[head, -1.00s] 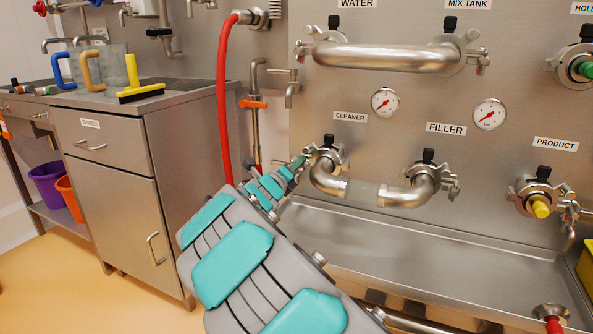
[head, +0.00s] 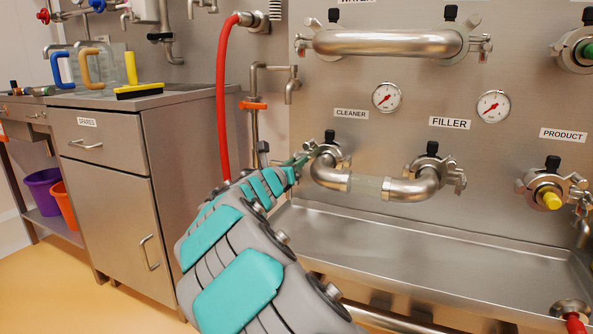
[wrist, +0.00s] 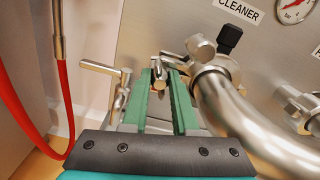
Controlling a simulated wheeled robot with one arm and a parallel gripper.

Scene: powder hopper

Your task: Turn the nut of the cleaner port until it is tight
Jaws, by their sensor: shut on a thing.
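The cleaner port (head: 330,150) is on the steel panel under the CLEANER label, with a clamp around its pipe joint. Its small metal nut (wrist: 158,63) sits on the clamp's left side in the wrist view. My gripper (wrist: 168,78) has its two green fingers around the nut, shut on it, with a threaded stud end showing between them. In the head view my gripper (head: 305,160) reaches the port from the lower left, and the nut there is mostly hidden by the fingers.
A U-shaped pipe (head: 365,187) joins the cleaner and filler ports, close to the right of my gripper. A red hose (head: 222,100) and a tap (head: 272,80) are to the left. A steel trough (head: 410,245) lies below.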

